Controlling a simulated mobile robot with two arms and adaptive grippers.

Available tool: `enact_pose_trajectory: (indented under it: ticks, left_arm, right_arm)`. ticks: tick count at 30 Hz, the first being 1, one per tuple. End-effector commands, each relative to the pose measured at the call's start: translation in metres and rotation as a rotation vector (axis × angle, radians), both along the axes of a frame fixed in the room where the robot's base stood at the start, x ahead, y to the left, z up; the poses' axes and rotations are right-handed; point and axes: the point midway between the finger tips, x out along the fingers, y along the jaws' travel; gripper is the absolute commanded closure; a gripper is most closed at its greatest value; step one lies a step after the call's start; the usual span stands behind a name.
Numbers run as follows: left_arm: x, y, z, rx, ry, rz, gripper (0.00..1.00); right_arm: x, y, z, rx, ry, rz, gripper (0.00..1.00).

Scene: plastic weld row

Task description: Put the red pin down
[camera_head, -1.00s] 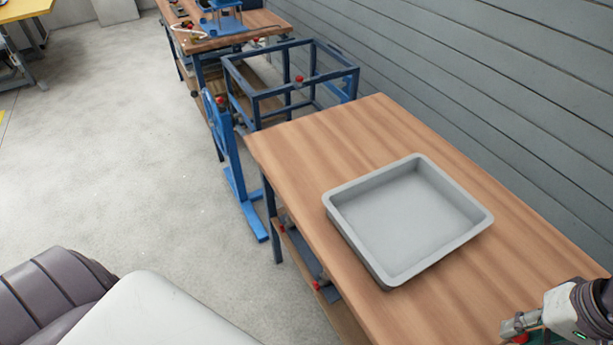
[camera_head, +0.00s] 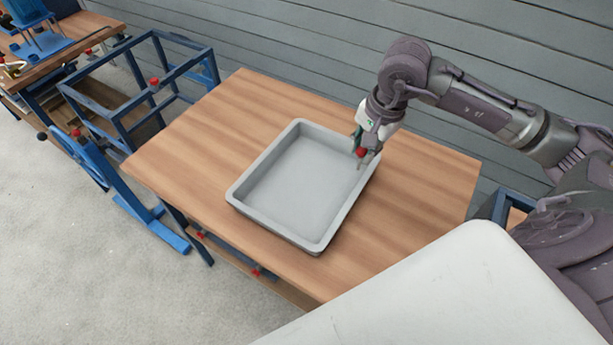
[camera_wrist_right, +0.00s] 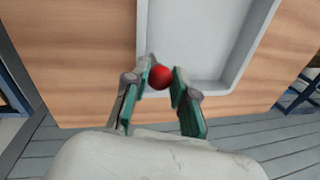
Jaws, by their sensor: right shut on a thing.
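The red pin shows as a red ball-shaped head (camera_head: 361,152) at the tip of my right gripper (camera_head: 362,158). In the right wrist view the red pin (camera_wrist_right: 160,77) sits between the two green-padded fingers of my right gripper (camera_wrist_right: 161,84), which is shut on it. The gripper hangs over the right rim of the grey tray (camera_head: 253,166) in the head view. The tray's inside looks empty. The lower part of the pin is mostly hidden. My left gripper is not in view.
The tray lies on a wooden table (camera_head: 200,128), with bare wood around it. Blue frames (camera_head: 150,85) and another wooden bench (camera_head: 75,37) stand at the left. A grey plank wall (camera_head: 330,40) runs behind the table.

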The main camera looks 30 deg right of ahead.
Motion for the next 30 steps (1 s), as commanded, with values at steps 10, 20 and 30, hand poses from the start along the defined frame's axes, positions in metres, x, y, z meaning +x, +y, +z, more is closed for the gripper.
enact_pose_trajectory:
  ticks: [10, 20, 30]
  left_arm:
    - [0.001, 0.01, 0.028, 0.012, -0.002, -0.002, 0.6]
    - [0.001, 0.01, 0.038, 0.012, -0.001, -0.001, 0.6]
    - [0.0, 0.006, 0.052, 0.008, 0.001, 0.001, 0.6]
  right_arm:
    - [0.048, 0.051, -0.036, 0.008, 0.002, -0.019, 1.0]
    - [0.079, 0.081, -0.066, 0.002, 0.0, -0.019, 1.0]
    - [0.079, 0.082, -0.103, 0.002, 0.002, -0.02, 1.0]
